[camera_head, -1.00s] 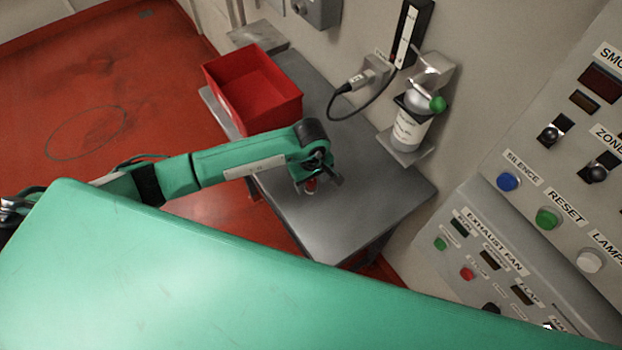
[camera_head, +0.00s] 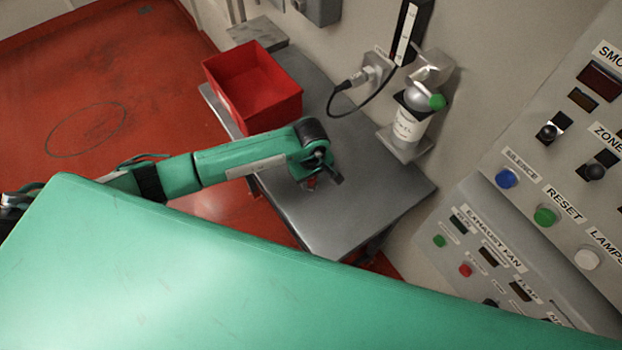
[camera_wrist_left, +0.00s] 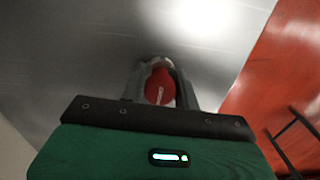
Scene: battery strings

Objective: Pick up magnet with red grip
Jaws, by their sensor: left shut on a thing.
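The magnet with red grip (camera_wrist_left: 159,86) shows in the left wrist view between the two dark fingers of my left gripper (camera_wrist_left: 160,76). My left gripper is shut on its red grip. In the head view only a small red part of the magnet (camera_head: 311,182) shows below my left gripper (camera_head: 318,178), over the grey metal table (camera_head: 370,200). My gripper hides most of it there. I cannot tell whether the magnet touches the tabletop. My right gripper is in neither view.
A red open bin (camera_head: 275,108) stands on the table's far left part. A bottle with a green cap (camera_head: 408,125) sits in a wall holder at the right. A black cable (camera_head: 350,104) hangs from a wall socket. Control panels (camera_head: 560,150) line the right wall. The table's near part is clear.

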